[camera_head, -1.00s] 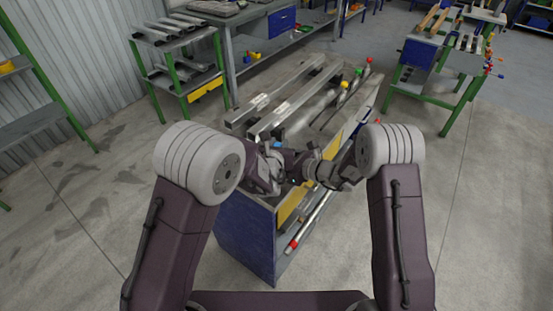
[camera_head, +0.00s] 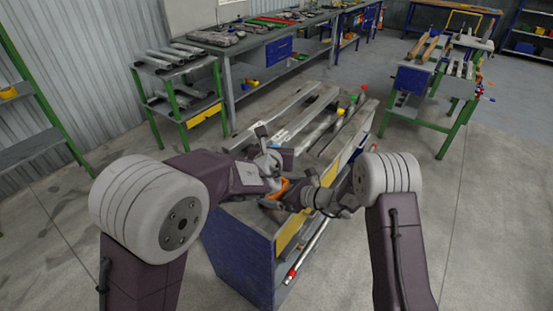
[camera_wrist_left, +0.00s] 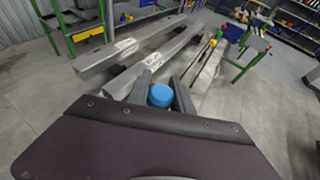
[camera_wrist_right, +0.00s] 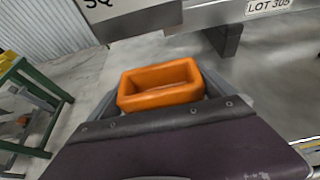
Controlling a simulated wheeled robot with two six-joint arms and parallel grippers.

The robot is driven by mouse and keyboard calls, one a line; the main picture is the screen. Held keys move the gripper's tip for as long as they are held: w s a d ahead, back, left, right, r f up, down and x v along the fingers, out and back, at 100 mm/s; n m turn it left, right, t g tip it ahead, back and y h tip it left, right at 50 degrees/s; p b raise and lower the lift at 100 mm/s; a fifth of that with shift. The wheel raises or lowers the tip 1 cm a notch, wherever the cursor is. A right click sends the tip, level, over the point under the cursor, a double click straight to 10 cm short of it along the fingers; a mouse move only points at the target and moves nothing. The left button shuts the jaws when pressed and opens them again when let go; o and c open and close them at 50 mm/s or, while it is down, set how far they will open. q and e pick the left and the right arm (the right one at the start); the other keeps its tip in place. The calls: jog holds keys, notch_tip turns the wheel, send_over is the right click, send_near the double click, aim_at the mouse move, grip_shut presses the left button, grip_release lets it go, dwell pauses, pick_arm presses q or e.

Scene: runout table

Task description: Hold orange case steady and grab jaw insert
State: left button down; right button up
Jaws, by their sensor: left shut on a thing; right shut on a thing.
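The orange case (camera_wrist_right: 160,85) is an open rectangular box with an empty inside in the right wrist view. My right gripper (camera_wrist_right: 160,78) is shut on it, one finger at each side. In the head view a bit of the orange case (camera_head: 283,188) shows between the wrists, low over the table's near end. A blue round-topped piece (camera_wrist_left: 160,95), apparently the jaw insert, sits between the fingers of my left gripper (camera_wrist_left: 160,78), which is shut on it. In the head view my left gripper (camera_head: 268,142) is just above and behind the orange case; the blue piece is not clear there.
The runout table (camera_head: 235,250) has a blue end panel. Long grey metal bars (camera_head: 300,115) lie along its top, beyond the grippers, with red, green and yellow-tipped rods at right. A green-legged rack (camera_head: 180,90) stands left and another bench (camera_head: 440,85) right. Floor is open around.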

jog(key=o, duration=1.1)
jog(key=v, duration=1.2)
jog(key=shift+f, duration=0.15)
jog(key=shift+d, duration=0.15)
